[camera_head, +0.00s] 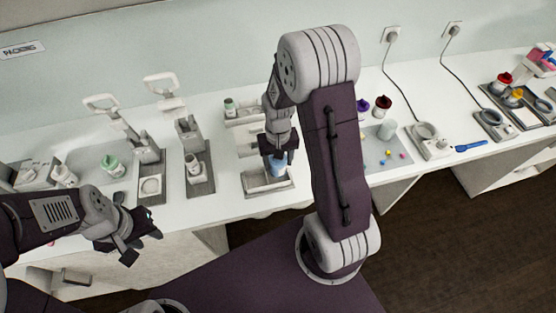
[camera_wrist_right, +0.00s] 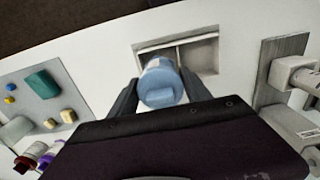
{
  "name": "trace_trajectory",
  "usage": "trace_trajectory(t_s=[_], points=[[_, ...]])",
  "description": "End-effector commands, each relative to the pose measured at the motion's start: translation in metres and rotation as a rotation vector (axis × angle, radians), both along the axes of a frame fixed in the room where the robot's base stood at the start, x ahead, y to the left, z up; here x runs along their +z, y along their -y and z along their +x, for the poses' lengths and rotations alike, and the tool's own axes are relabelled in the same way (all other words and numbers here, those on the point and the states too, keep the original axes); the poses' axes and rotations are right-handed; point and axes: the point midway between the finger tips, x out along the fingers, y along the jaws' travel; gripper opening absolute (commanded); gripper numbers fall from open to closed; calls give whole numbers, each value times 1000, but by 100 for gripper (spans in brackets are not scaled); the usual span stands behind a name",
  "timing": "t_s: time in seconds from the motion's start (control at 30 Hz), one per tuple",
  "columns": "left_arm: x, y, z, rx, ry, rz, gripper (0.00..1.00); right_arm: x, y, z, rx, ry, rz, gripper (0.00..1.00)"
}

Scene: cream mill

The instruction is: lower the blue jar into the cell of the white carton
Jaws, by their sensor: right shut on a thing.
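The blue jar (camera_wrist_right: 161,84) is between the two dark fingers of my right gripper (camera_wrist_right: 162,100), which is shut on it. In the head view the jar (camera_head: 277,167) shows below my right gripper (camera_head: 279,155), over the white carton (camera_head: 256,184). In the wrist view the carton (camera_wrist_right: 205,44) is open, with a thin divider between cells. The jar covers part of its near edge and hides part of one cell. How far the jar's base is above or inside the cell cannot be told. My left gripper (camera_head: 140,240) is open and empty, in front of the bench at left.
Grey stands with white-handled presses (camera_head: 190,135) are left of the carton. A grey mat (camera_head: 378,160) with small coloured pieces lies right of my right arm. A green-capped jar (camera_head: 112,165) stands at left. Dark red and purple lidded jars (camera_head: 382,104) stand behind the mat.

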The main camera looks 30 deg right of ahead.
Motion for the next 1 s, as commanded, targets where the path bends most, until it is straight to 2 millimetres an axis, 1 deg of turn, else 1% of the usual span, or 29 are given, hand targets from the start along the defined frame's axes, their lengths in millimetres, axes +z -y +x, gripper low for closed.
trace_trajectory(t_s=[0.03,0.1,0.77,1.0], points=[[-8,0,0,0,0,0,36,-8,0,0,0,0,0,35],[-9,0,0,0,0,0,36,-10,0,0,0,0,0,35],[-6,0,0,0,0,0,36,-9,0,0,0,0,0,35],[-8,0,0,0,0,0,36,-14,1,-1,0,-1,0,35]])
